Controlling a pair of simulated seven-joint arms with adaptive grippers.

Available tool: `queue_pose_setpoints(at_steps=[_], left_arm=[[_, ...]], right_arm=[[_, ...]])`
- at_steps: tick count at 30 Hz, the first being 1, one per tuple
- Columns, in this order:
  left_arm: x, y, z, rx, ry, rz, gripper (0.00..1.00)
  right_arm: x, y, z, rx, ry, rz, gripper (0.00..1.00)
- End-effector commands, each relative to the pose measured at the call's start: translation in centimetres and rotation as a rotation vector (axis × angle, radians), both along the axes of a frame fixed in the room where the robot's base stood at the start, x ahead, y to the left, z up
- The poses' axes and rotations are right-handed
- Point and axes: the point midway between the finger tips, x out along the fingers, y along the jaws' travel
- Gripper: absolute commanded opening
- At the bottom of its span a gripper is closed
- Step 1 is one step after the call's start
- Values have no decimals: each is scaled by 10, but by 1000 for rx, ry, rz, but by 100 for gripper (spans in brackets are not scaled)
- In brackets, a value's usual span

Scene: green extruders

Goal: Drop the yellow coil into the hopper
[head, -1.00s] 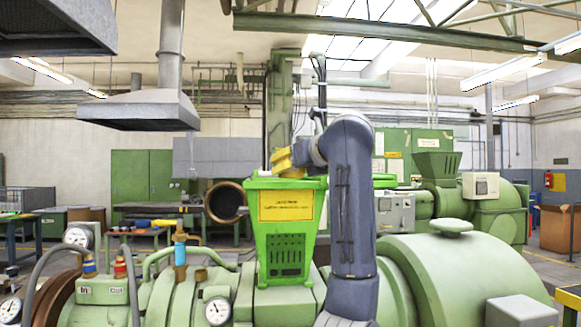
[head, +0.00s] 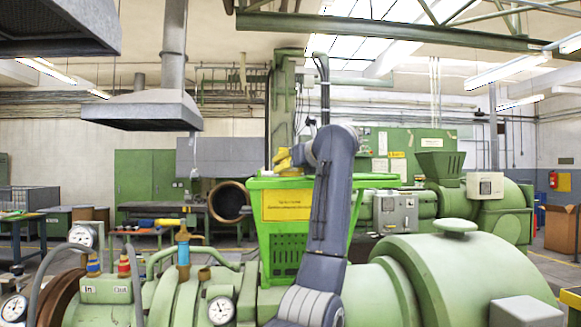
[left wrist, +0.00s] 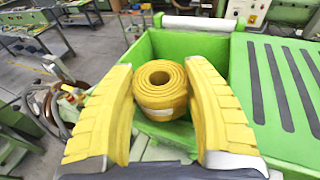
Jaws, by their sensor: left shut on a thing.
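The hopper is a bright green bin with a yellow label (head: 267,240), standing on the pale green machine in the head view. In the left wrist view its green wall and slotted side (left wrist: 285,110) fill the right. My left gripper (head: 283,158), with yellow fingers, is at the hopper's rim, partly hidden behind my blue-grey arm. In the left wrist view the yellow coil (left wrist: 161,92) shows between the fingers of my left gripper (left wrist: 157,72), which is shut on it. The coil is over the hopper's corner. The head view does not separate coil from fingers. My right gripper is not in view.
A pale green machine with pipes and gauges (head: 221,310) lies below and left of the hopper. A rounded green housing (head: 460,270) is at the right. A grey hood (head: 140,110) hangs at the upper left. Tables stand behind at the left.

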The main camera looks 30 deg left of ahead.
Motion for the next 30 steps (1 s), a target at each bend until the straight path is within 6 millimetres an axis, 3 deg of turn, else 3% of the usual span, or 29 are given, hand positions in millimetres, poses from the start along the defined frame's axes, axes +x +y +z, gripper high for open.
queue_pose_setpoints(at_steps=[12,29,30], left_arm=[[24,19,0,0,1,0,13],[29,23,0,1,-1,-1,13],[29,23,0,1,-1,-1,56]], right_arm=[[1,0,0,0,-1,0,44],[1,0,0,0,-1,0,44],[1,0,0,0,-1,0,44]])
